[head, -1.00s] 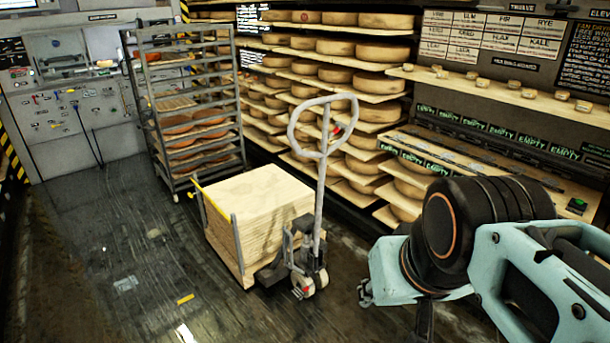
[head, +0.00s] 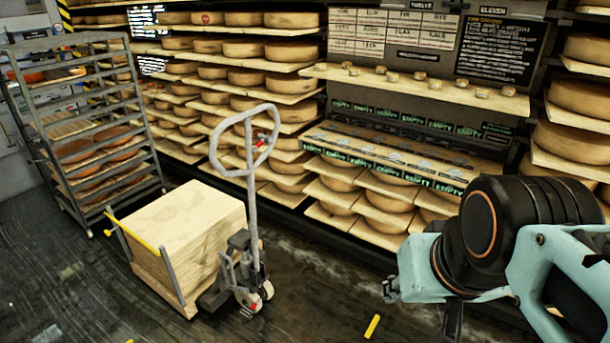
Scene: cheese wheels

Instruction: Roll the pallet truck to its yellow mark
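The pallet truck (head: 247,262) stands on the dark floor left of centre in the head view, its pale looped handle upright with a small red part. A stack of pale wooden boards (head: 190,215) sits at its fork end; the forks are mostly hidden. A short yellow strip (head: 372,326) lies on the floor to the right of the truck. Another yellow strip (head: 130,341) is cut by the bottom edge. My teal and black arm fills the lower right. Its small grey end (head: 390,288) is right of the truck, apart from it in the picture; its fingers cannot be made out.
A metal rack (head: 85,130) with trays stands at the left. Shelves of cheese wheels (head: 245,78) line the back wall behind the truck. A low shelf front with "EMPTY" labels (head: 390,165) is at centre right. Floor between the truck and the right yellow strip looks clear.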

